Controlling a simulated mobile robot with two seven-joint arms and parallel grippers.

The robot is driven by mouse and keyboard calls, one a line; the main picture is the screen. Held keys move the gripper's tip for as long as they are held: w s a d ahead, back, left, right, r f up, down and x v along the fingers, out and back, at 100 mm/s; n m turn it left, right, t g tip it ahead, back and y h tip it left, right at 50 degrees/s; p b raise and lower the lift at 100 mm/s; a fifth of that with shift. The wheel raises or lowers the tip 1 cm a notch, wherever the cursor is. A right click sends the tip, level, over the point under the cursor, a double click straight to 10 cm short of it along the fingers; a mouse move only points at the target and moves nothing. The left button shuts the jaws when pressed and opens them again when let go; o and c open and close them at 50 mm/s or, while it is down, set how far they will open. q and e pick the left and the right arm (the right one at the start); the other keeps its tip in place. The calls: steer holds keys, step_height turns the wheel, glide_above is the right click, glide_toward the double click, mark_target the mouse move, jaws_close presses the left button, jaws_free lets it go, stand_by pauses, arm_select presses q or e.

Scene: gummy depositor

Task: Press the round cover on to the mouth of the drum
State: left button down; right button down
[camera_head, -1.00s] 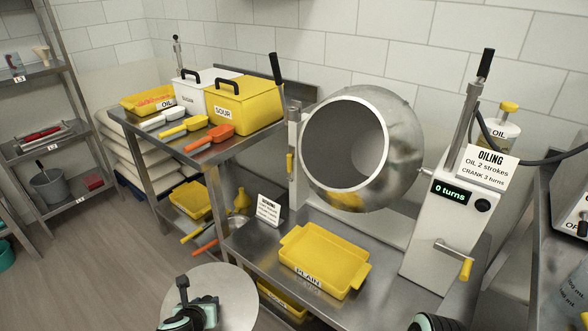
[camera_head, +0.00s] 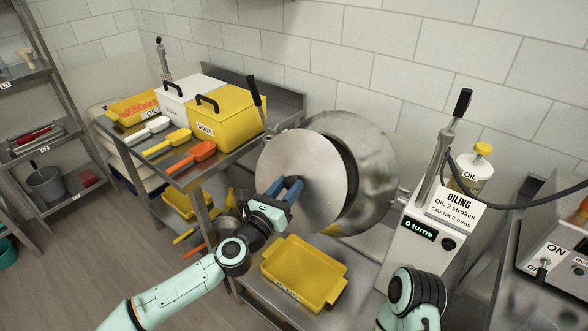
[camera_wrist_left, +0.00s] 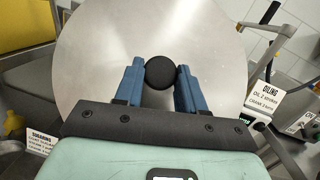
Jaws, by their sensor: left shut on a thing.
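The round cover (camera_head: 305,165) is a flat grey metal disc held upright in front of the drum (camera_head: 378,160). My left gripper (camera_head: 288,190) is shut on the cover's black knob, which shows between the blue fingers in the left wrist view (camera_wrist_left: 160,73). The disc hides the left part of the drum's mouth. A dark strip of the mouth shows along the disc's right edge, so the cover stands off to the left and apart from the rim on that side. My right arm shows at the bottom right, but its fingertips are out of view.
A yellow tray (camera_head: 303,275) lies on the steel table below the cover. The crank box (camera_head: 425,240) reading "0 turns" stands to the right of the drum. Yellow and white bins (camera_head: 228,115) and scoops stand on the left table.

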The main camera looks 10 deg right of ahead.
arm_select(q)
steer(key=shift+d+r, duration=0.15)
steer(key=shift+r, duration=0.35)
steer(key=shift+s, duration=0.1)
steer(key=shift+f+b, duration=0.2)
steer(key=shift+b, duration=0.3)
steer(key=shift+w+d+f+b, duration=0.45)
steer(key=shift+w+d+f, duration=0.35)
steer(key=shift+d, duration=0.2)
steer(key=shift+w+d+f+b, duration=0.45)
steer(key=shift+w+d+f, duration=0.2)
steer(key=shift+w+d, duration=0.3)
steer(key=shift+d, duration=0.1)
steer(key=shift+w+d+f, duration=0.15)
steer(key=shift+d+f, duration=0.1)
